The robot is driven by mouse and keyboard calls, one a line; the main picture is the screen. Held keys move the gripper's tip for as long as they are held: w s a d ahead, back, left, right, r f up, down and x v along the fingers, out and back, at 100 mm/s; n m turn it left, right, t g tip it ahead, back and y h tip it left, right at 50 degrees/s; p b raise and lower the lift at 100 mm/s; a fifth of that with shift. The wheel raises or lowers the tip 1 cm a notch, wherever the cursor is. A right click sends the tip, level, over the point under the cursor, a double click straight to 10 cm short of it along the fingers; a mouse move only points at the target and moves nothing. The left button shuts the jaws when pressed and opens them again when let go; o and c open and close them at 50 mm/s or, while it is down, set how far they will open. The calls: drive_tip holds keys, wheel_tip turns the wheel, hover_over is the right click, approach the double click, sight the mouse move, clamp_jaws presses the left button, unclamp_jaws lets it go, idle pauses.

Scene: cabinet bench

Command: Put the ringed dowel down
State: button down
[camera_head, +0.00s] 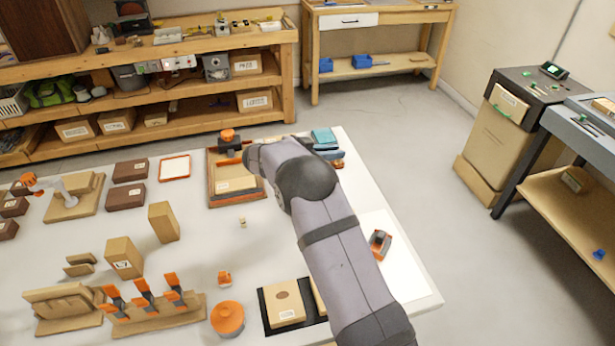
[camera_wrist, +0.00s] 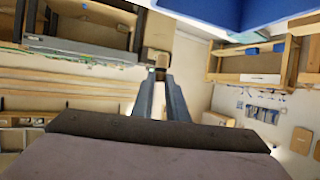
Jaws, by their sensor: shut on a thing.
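My gripper (camera_wrist: 158,80) shows in the wrist view with its two grey fingers close together. It is shut on a small tan piece with a dark band (camera_wrist: 158,62) at the fingertips, which I take to be the ringed dowel. Only a small part of it shows, so its tilt is hard to tell. In the head view my arm reaches from the lower right over the white table (camera_head: 190,265), and its grey links hide the gripper and dowel or leave them too unclear to make out.
A wooden tray (camera_head: 212,197) lies near my wrist. Wooden blocks (camera_head: 124,257), an orange-clamped rack (camera_head: 165,318), an orange-topped round jar (camera_head: 228,318) and a black mat with tan blocks (camera_head: 266,318) stand on the table. Bare table lies around the middle.

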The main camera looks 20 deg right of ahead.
drive_tip(key=w+a+r+n+t+y, duration=0.5)
drive_tip(key=w+a+r+n+t, duration=0.1)
drive_tip(key=w, duration=0.3)
drive_tip(key=shift+w+a+r+n, duration=0.3)
drive_tip(key=shift+a+n, duration=0.05)
drive_tip(key=shift+n, duration=0.05)
wheel_tip(320, 180, down, 10)
idle(0.3)
drive_tip(key=shift+f, duration=0.6)
drive_tip(key=c, duration=1.7)
unclamp_jaws()
drive_tip(key=shift+c, duration=0.2)
drive_tip(key=shift+r, duration=0.1)
